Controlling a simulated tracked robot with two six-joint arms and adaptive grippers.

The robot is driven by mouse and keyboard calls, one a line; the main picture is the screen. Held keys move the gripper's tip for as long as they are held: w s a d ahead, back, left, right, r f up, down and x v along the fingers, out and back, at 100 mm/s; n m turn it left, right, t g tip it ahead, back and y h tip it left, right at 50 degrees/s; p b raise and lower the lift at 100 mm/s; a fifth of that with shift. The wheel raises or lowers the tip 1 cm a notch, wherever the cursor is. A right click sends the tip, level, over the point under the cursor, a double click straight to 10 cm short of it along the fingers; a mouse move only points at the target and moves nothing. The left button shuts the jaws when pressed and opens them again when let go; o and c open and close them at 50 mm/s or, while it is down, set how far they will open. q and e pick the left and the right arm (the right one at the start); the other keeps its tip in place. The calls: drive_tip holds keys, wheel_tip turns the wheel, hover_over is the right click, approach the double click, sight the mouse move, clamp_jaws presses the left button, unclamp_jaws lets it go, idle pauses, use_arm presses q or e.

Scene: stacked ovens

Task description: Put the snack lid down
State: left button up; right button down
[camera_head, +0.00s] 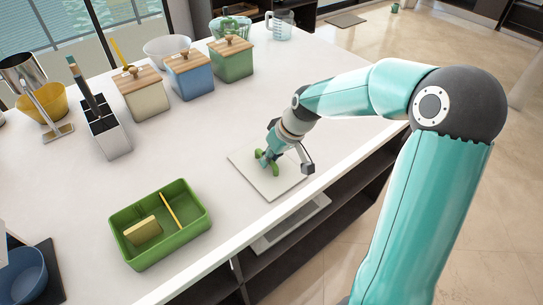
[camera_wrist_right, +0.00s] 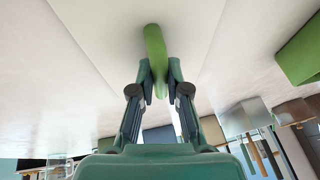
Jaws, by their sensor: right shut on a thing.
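The snack lid (camera_head: 278,187) is a flat, pale square panel with a green handle (camera_wrist_right: 153,45). It is at the counter's front edge, looking level; I cannot tell whether it touches the counter top. My right gripper (camera_head: 268,160) is above the lid and shut on the green handle; the fingers (camera_wrist_right: 160,85) close around it in the right wrist view. The open green snack box (camera_head: 190,232) sits to the left of the lid, with a yellow block and a thin yellow divider inside. My left gripper is not in view.
Three lidded canisters, cream (camera_head: 143,97), blue (camera_head: 190,78) and green (camera_head: 232,62), stand along the back. A utensil holder (camera_head: 107,135) stands left of them. A blue bowl (camera_head: 24,272) is at the lower left. The counter's middle is clear.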

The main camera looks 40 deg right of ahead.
drive_tip(key=shift+r, duration=0.1)
drive_tip(key=c, duration=1.2)
unclamp_jaws()
drive_tip(key=shift+o, duration=0.2)
drive_tip(key=v, duration=1.2)
drive_tip(key=shift+s, duration=0.1)
